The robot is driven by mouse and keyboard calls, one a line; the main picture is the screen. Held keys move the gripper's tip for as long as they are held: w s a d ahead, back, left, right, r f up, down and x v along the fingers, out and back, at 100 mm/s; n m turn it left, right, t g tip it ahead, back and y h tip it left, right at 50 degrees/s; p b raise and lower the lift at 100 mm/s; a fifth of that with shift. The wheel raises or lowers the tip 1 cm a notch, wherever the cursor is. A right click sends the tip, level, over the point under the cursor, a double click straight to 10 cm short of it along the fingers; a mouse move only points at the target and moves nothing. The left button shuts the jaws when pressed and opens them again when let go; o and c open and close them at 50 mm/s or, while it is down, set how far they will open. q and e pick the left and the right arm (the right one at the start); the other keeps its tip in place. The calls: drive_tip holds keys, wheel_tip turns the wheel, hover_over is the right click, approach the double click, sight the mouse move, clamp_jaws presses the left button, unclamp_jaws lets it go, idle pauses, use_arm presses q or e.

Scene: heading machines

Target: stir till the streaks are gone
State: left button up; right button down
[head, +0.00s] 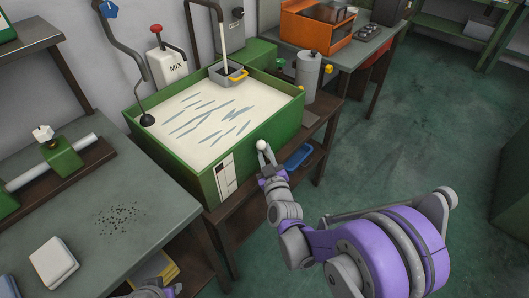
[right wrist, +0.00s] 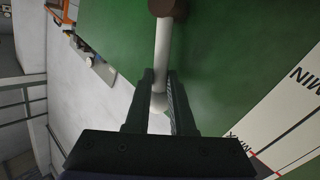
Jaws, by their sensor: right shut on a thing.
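The green tank (head: 265,135) holds a cream-white liquid (head: 190,125) with several blue-grey streaks across its surface. My right gripper (head: 267,160) is at the tank's front right side, shut on a white handle with a round knob (head: 262,145). In the right wrist view the handle's white rod (right wrist: 162,50) runs from a brown mount down between my right gripper's fingers (right wrist: 160,100). Part of my left arm shows at the bottom edge of the head view; its fingers cannot be made out. A white box marked MIX (head: 170,66), with a red-knobbed lever, stands behind the tank.
A white-and-dark level gauge (head: 225,178) is on the tank's front. A black ladle (head: 147,119) hangs over its left edge. A grey cylinder (head: 306,75) stands right of the tank. A blue tray (head: 298,156) lies on the shelf below. The floor at right is clear.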

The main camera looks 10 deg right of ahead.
sight(272, 134)
drive_tip(key=shift+w+d+r+m+g+p, duration=0.3)
drive_tip(key=shift+d+r+m+g, duration=0.1)
drive_tip(key=shift+d+m, duration=0.1)
drive_tip(key=shift+w+d+r+m+g+y+p, duration=0.15)
drive_tip(key=shift+w+d+m+g+p, duration=0.05)
drive_tip(key=shift+w+d+m+g, duration=0.25)
drive_tip(key=shift+w+d+r+m+g+y+p, duration=0.1)
drive_tip(key=shift+w+d+m+g+y+p, duration=0.15)
drive_tip(key=shift+m+g, duration=0.25)
drive_tip(key=shift+w+d+m+g+p, duration=0.6)
drive_tip(key=shift+d+m+g+p, duration=0.15)
drive_tip(key=shift+d+m+p, duration=0.15)
drive_tip(key=shift+w+d+f+m+g+y+p, duration=0.15)
drive_tip(key=shift+w+d+m+g+y+p, duration=0.25)
drive_tip(key=shift+d+m+y+p, duration=0.15)
drive_tip(key=c, duration=1.1)
unclamp_jaws()
drive_tip(key=shift+o, duration=0.2)
drive_tip(key=shift+s, duration=0.1)
drive_tip(key=v, duration=1)
drive_tip(key=shift+s+p, duration=0.2)
drive_tip(key=shift+p, duration=0.25)
